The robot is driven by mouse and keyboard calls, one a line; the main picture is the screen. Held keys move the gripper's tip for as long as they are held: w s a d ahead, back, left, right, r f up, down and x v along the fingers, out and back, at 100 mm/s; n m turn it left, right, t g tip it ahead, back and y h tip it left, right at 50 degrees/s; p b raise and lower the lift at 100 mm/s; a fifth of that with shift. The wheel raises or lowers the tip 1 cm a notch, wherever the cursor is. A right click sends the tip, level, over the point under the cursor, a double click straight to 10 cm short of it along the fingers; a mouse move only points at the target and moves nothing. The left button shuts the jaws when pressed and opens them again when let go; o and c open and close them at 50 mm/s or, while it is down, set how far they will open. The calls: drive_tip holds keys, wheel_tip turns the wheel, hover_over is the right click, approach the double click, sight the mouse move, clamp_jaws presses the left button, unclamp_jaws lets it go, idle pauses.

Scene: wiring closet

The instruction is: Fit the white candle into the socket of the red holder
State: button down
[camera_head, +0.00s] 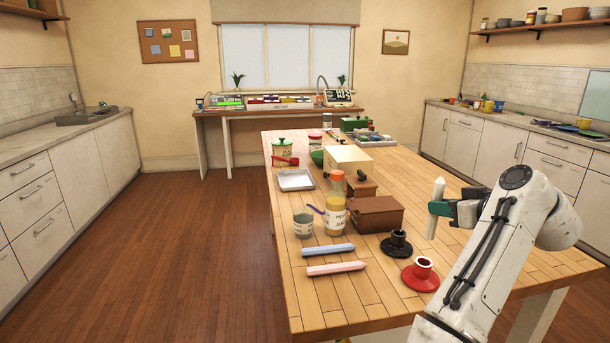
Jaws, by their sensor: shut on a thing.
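The white candle (435,208) is held upright by my gripper (438,208), which is shut on its middle. It is above the right part of the wooden table, behind and a little right of the red holder. The red holder (420,275) stands upright near the table's front right, with its round base flat and its socket facing up. The candle is apart from the holder. My arm comes in from the lower right and hides part of the table there.
A black holder (396,244) stands just behind the red one. A pink candle (336,268) and a blue candle (328,249) lie to the left. A brown box (376,214), a jar (335,213) and a grey cup (303,224) stand behind them. The table (370,300) is clear at its front.

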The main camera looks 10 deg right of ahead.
sight(435, 228)
drive_tip(key=shift+f+b, duration=1.65)
drive_tip(key=shift+f, duration=1.1)
drive_tip(key=shift+f+b, duration=0.95)
drive_tip(key=shift+f, duration=1.15)
drive_tip(key=c, duration=0.9)
unclamp_jaws()
drive_tip(key=p+v, duration=0.2)
drive_tip(key=v, duration=0.3)
drive_tip(key=shift+p, duration=0.3)
